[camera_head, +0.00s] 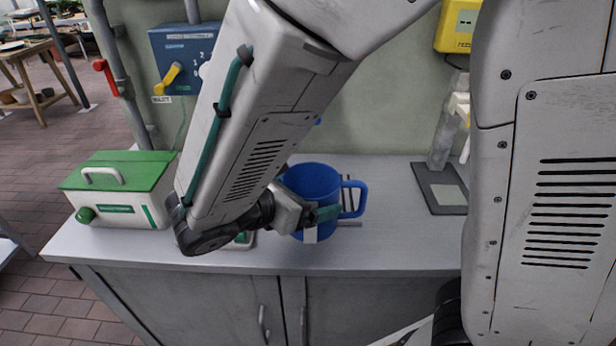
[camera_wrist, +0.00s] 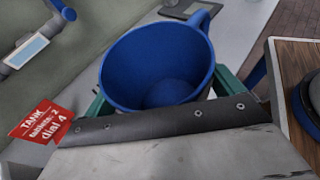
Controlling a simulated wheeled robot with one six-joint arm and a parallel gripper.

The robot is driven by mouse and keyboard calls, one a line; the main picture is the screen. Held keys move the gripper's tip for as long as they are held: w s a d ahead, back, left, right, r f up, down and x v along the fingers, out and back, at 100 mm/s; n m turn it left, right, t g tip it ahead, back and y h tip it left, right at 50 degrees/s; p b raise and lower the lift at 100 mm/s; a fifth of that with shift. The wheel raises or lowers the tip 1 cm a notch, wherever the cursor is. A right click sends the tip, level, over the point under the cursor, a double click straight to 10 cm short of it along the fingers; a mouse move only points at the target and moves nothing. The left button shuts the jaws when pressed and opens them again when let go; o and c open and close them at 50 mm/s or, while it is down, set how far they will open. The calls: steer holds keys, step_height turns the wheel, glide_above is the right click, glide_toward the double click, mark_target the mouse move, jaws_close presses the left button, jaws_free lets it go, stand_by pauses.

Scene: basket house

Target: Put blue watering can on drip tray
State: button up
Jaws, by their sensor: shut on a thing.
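The blue watering can (camera_head: 312,186) is upright above the grey counter in the head view, with its handle to the right. In the wrist view I look into the open top of the can (camera_wrist: 160,65). My gripper (camera_head: 322,214) is shut on it, with green fingers on either side of its body (camera_wrist: 165,92).
A green-lidded white box (camera_head: 118,188) stands at the counter's left. A dark base (camera_head: 440,187) with a clear cylinder (camera_head: 446,125) stands at the right. A blue switch box (camera_head: 186,58) is on the wall behind. The counter (camera_head: 395,240) is clear at the front right.

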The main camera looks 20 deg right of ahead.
steer(key=shift+w+d+f, duration=0.8)
steer(key=shift+w+d, duration=0.4)
steer(key=shift+w, duration=1.1)
steer(key=shift+w+d+f, duration=0.85)
steer(key=shift+w+d, duration=0.3)
steer(key=shift+w, duration=1.15)
steer(key=shift+w+d+f, duration=0.8)
steer(key=shift+w+d, duration=0.4)
steer(key=shift+w, duration=1.1)
steer(key=shift+f, duration=0.15)
